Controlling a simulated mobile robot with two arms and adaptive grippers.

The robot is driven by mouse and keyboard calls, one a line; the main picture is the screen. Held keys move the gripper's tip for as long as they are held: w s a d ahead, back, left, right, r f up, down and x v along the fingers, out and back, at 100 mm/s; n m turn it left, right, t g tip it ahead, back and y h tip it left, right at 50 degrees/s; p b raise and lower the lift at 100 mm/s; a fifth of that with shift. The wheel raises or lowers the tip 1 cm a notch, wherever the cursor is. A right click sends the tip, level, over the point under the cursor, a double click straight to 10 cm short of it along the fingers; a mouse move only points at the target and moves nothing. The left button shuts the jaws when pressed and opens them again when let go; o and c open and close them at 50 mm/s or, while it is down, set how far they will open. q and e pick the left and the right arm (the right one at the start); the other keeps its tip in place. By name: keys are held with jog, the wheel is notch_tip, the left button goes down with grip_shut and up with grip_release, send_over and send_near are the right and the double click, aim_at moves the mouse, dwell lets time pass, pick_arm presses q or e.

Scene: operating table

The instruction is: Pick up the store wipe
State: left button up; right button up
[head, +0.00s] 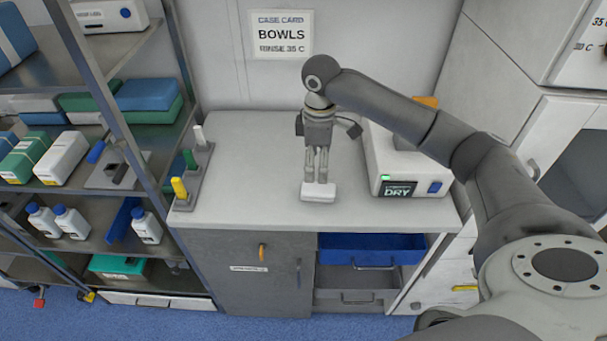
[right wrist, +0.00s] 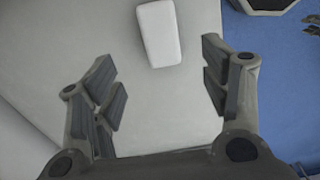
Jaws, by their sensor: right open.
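A small white block, which looks to be the store wipe (head: 318,192), lies flat near the front edge of the light grey counter (head: 250,190). It also shows in the right wrist view (right wrist: 159,33) at the top middle. My right gripper (head: 316,180) points down just above or behind it in the head view. In the right wrist view the jaws (right wrist: 163,88) stand wide apart with only counter between them. The block lies ahead of the fingers, apart from them. My left gripper is in no view.
A white device marked DRY (head: 408,175) stands right of the gripper. A rack with coloured handles (head: 192,180) stands at the counter's left. A blue drawer (head: 370,249) is partly open below. Metal shelving (head: 130,185) with boxes and bottles is at left.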

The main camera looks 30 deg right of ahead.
aim_at(318, 187)
jog(key=shift+w+d+r, duration=0.15)
jog(key=shift+w+d, duration=0.2)
jog(key=shift+w, duration=0.2)
jog(key=shift+f, duration=0.3)
jog(key=f, duration=0.1)
jog(key=s+f, duration=0.1)
jog(key=f+p, duration=0.1)
jog(key=shift+s+f, duration=0.3)
jog(key=shift+f, duration=0.05)
jog(key=shift+w+f, duration=0.1)
jog(key=shift+f, duration=0.25)
notch_tip(318, 187, down, 4)
jog(key=shift+a+f+p, duration=0.15)
jog(key=shift+p, duration=0.8)
jog(key=shift+f, duration=0.25)
jog(key=shift+c, duration=0.7)
jog(key=c, duration=0.5)
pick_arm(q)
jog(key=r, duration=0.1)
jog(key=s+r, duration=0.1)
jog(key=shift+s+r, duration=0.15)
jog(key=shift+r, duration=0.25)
pick_arm(e)
jog(key=c, duration=0.3)
